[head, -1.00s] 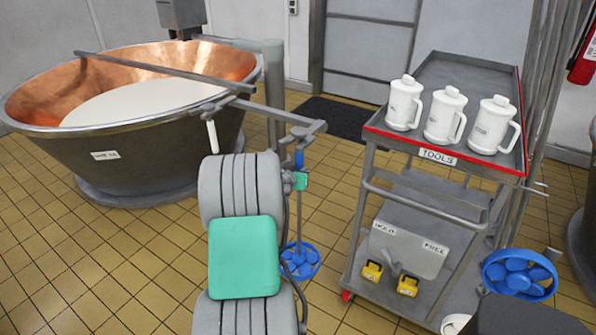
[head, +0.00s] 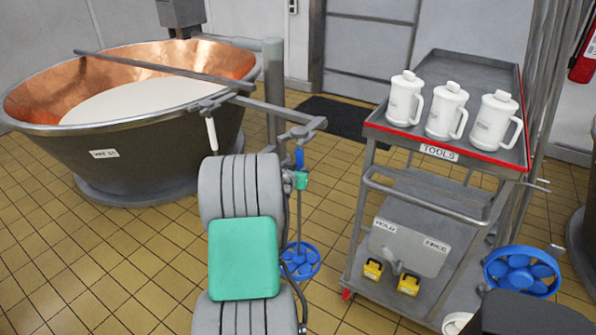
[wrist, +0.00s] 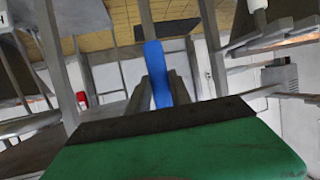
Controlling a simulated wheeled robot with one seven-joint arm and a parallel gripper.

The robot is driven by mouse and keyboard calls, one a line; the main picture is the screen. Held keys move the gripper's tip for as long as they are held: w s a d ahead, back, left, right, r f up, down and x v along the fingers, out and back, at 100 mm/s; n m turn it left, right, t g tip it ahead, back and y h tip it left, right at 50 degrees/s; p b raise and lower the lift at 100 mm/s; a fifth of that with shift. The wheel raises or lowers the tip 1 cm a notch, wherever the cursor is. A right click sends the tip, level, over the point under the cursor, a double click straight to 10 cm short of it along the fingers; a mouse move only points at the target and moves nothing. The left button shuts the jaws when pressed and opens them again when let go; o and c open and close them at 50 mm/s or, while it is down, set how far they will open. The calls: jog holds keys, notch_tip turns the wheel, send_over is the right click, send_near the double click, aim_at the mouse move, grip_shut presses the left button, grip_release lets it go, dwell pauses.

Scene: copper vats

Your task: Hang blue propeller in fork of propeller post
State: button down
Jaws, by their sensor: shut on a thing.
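The blue propeller has a blue grip (head: 299,157) at the top of a thin rod and a blue ringed wheel (head: 300,262) at the bottom. It hangs upright low over the floor in the head view. My gripper (head: 301,180) is shut on it at the grip, which also shows in the wrist view (wrist: 158,72) between my grey fingers (wrist: 160,95). The grey propeller post (head: 275,90) stands behind, with crossbars ending in a fork (head: 309,128). The grip's top is close under the fork end. I cannot tell whether it touches or sits in the fork.
A copper vat (head: 35,105) of white liquid stands left of the post. A tool cart (head: 440,152) with three white mugs (head: 446,110) stands at right. Another blue ringed propeller (head: 521,271) is beside the cart's lower right. Tiled floor is open at lower left.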

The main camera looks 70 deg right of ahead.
jog(key=shift+d+b, duration=0.15)
jog(key=shift+b, duration=0.25)
dwell(0.3)
jog(key=c, duration=1.1)
grip_release()
jog(key=shift+f, duration=0.1)
jog(key=shift+s+f, duration=0.1)
jog(key=shift+f, duration=0.1)
jog(key=w+v, duration=0.1)
jog(key=v, duration=0.7)
jog(key=w+a+r+n+t+y+p, duration=0.2)
jog(key=w+a+r+n+y+p, duration=0.15)
jog(key=w+a, duration=0.7)
jog(key=w+a+r+n+t+y+p, duration=0.2)
jog(key=w+a+r+n+y, duration=0.3)
jog(key=a, duration=1.1)
jog(key=s+a+n+g+y+p, duration=0.1)
jog(key=s+a+n, duration=0.3)
jog(key=a, duration=1.1)
jog(key=s+a+r+n+g+y+p, duration=0.1)
jog(key=s+a+n+y, duration=0.3)
jog(key=a, duration=1.1)
jog(key=shift+s+p, duration=0.2)
jog(key=shift+p, duration=0.5)
